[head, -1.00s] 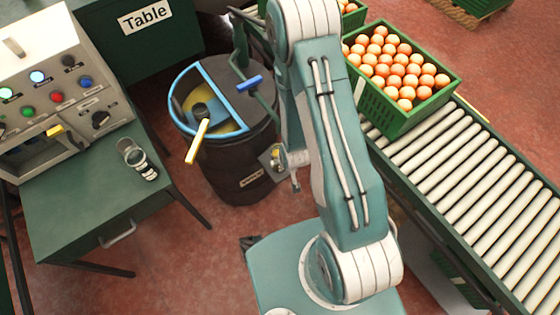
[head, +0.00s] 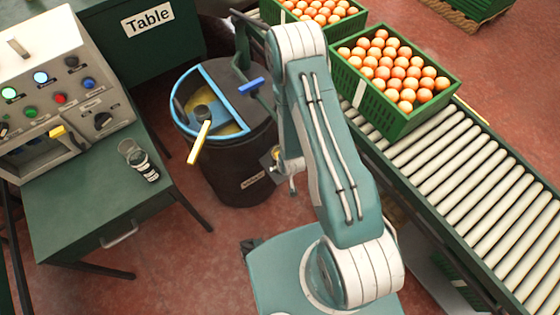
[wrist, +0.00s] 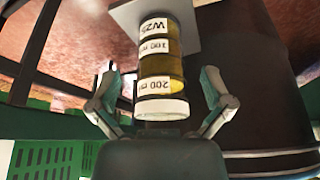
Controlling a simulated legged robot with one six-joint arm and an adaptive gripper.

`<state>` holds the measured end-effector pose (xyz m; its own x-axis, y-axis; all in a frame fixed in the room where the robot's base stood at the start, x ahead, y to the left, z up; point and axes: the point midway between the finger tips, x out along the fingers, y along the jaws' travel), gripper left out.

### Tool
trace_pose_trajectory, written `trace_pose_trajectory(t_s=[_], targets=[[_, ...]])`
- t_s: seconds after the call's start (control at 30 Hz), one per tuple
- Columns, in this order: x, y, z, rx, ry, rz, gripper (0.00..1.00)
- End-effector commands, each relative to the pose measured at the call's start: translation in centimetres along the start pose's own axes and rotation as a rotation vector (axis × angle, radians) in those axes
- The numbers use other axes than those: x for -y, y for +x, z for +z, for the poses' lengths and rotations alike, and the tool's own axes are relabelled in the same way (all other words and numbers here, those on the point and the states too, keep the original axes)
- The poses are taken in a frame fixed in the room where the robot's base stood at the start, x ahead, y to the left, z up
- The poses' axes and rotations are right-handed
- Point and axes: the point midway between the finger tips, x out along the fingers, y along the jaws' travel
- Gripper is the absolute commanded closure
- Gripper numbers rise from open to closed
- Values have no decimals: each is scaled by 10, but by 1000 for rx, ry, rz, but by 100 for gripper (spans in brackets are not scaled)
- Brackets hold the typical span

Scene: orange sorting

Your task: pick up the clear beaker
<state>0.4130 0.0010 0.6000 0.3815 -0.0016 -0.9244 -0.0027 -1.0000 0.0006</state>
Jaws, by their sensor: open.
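The clear beaker (head: 140,160) stands on the green side table, in front of the control panel, in the head view. It is glass with dark and white bands and appears empty. My gripper (wrist: 160,84) is open, its two fingers spread on either side of an amber-filled banded beaker (wrist: 162,66) in the wrist view. That beaker stands on a grey plate (wrist: 193,22). I cannot tell whether the fingers touch it. In the head view the gripper is mostly hidden behind my arm, beside the black barrel, away from the clear beaker.
The black barrel (head: 240,165) with a blue rim and a yellow-handled tool (head: 199,142) stands between my arm and the green table (head: 75,215). The control panel (head: 55,90) sits on that table. Green crates of oranges (head: 425,118) rest on the roller conveyor (head: 460,165) at right.

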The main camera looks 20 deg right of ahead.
Motion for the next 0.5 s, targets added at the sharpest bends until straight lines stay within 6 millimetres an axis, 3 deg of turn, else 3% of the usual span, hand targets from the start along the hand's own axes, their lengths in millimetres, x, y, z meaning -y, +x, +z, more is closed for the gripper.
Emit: trace_pose_trajectory(t_s=[0.27,0.5], targets=[[0,17,-43,-4,0,0,0],[0,29,-41,-1,0,0,0]])
